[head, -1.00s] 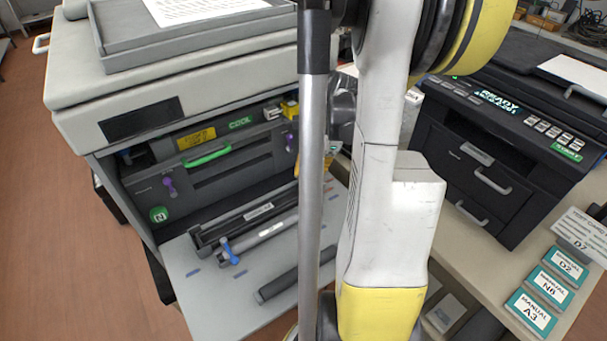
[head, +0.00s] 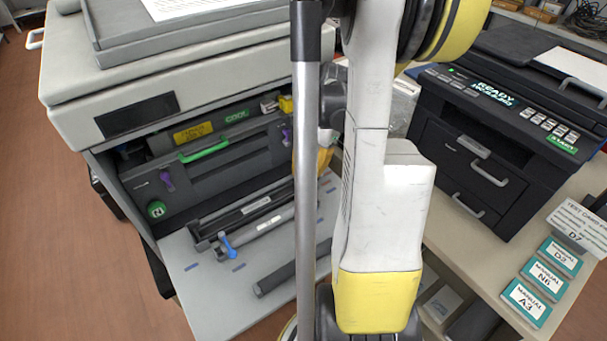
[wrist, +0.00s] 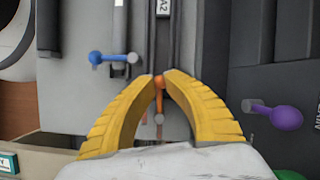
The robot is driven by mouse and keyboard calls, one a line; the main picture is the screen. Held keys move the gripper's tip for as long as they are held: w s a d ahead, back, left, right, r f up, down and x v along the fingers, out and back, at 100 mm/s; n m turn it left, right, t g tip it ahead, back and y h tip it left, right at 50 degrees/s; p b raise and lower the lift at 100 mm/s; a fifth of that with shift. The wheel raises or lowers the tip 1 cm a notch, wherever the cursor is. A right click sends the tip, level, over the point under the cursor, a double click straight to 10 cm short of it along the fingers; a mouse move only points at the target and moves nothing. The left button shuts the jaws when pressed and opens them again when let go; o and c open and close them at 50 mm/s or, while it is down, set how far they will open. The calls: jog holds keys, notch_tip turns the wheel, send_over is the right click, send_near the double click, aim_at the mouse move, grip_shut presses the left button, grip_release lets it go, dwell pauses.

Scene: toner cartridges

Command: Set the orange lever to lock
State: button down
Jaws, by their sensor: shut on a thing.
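In the wrist view, the orange lever (wrist: 159,83) shows between the tips of my gripper (wrist: 160,82). The yellow fingers are closed in on it from both sides. In the head view, only a bit of my yellow gripper shows behind my arm, and the orange lever is hidden there. Any lock marking is not readable.
A blue lever (wrist: 110,57) is left of the fingers and a purple lever (wrist: 285,117) is right of them. The open printer has a green handle (head: 205,150) above its grey lowered shelf (head: 200,285). A second dark printer (head: 480,150) stands at right.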

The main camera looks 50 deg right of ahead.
jog(key=c, duration=1.3)
grip_release()
jog(key=shift+c, duration=0.2)
notch_tip(320, 180, up, 10)
